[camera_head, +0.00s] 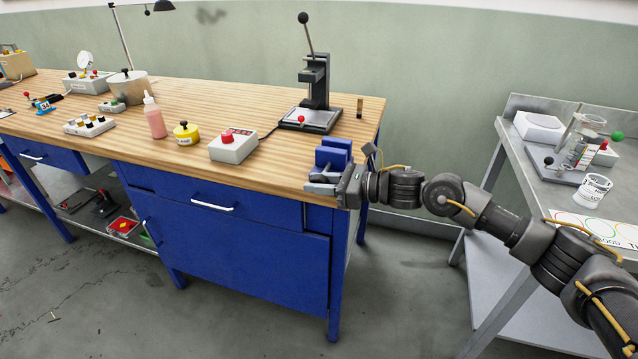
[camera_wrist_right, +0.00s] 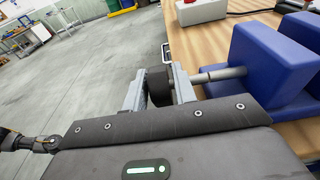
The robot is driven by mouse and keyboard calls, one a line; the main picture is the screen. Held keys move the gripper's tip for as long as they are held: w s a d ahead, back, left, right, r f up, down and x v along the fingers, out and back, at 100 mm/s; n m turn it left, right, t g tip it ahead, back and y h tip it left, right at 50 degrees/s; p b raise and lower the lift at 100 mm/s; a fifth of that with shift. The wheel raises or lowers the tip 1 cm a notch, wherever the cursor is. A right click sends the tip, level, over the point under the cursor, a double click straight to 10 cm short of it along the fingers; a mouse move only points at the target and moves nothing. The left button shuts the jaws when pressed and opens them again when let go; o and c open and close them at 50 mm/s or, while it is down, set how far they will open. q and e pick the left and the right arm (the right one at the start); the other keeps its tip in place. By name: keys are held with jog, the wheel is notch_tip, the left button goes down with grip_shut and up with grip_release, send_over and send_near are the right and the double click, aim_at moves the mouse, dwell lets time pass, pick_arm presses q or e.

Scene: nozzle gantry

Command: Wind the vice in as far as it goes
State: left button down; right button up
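The blue vice (camera_head: 331,157) sits at the right front corner of the wooden workbench. In the wrist view its blue jaw block (camera_wrist_right: 268,62) stands in front of a second blue block (camera_wrist_right: 303,32). A grey screw shaft (camera_wrist_right: 222,74) comes out of the near block toward my right gripper (camera_wrist_right: 160,88). A dark round knob (camera_wrist_right: 158,82) sits between its two fingers with no clear gap on either side, so it looks shut on the knob. In the head view my right gripper (camera_head: 327,184) is at the vice's front; the knob is hidden there. My left gripper is out of view.
A lever press (camera_head: 316,85) stands behind the vice on the workbench (camera_head: 270,168). A box with a red button (camera_head: 233,146) is to its left. A grey side table (camera_head: 530,150) with several items stands right, beyond a floor gap.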

jog(key=shift+o, duration=1.1)
jog(key=shift+d, duration=0.15)
pick_arm(q)
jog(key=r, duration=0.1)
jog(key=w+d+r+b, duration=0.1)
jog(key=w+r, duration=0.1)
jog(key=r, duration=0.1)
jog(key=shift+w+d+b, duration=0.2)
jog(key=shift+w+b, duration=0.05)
jog(key=shift+b, duration=0.05)
pick_arm(e)
jog(key=v, duration=1)
jog(key=shift+d, duration=0.25)
jog(key=shift+s+r, duration=0.1)
jog(key=shift+s, duration=0.05)
